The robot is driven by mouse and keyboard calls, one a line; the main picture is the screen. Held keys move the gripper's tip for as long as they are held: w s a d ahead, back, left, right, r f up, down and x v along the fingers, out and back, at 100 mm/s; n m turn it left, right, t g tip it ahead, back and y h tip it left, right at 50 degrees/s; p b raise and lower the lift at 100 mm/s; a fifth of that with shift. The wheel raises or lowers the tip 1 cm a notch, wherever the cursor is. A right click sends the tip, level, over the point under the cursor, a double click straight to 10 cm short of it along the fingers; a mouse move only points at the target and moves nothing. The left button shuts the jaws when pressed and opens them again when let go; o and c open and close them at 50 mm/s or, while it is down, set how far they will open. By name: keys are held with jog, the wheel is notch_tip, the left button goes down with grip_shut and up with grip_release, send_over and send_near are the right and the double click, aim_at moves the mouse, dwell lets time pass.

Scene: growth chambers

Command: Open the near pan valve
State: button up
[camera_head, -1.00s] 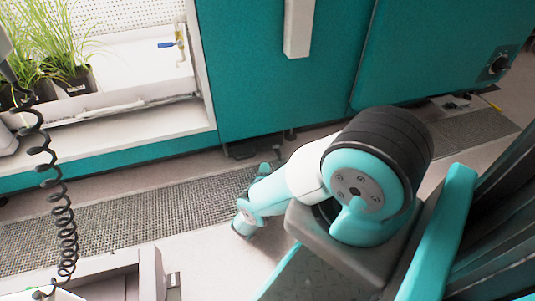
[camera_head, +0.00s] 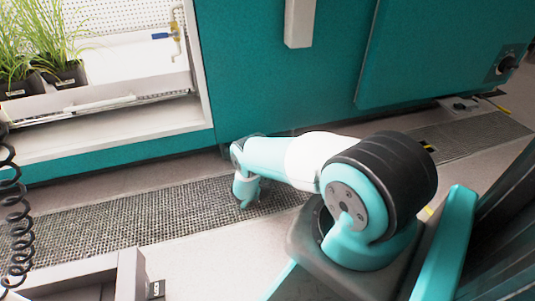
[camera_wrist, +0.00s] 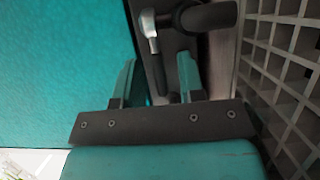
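The valve (camera_head: 163,36) has a blue lever lying level and joins a brass-coloured pipe (camera_head: 176,38). It sits at the right end of the white plant bay, top left in the head view. My gripper (camera_wrist: 157,65) shows in the wrist view with its two teal fingers apart and nothing held between them. In the head view my arm reaches low over the floor grating, right of and below the valve. The valve does not show in the wrist view.
Potted grass plants (camera_head: 61,77) stand in the white pan (camera_head: 110,83) left of the valve. Teal cabinet panels (camera_head: 270,90) fill the middle. Floor grating (camera_head: 130,212) runs along the front. Dark pipe-like fittings (camera_wrist: 208,17) lie beyond my fingers in the wrist view.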

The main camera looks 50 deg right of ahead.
grip_shut()
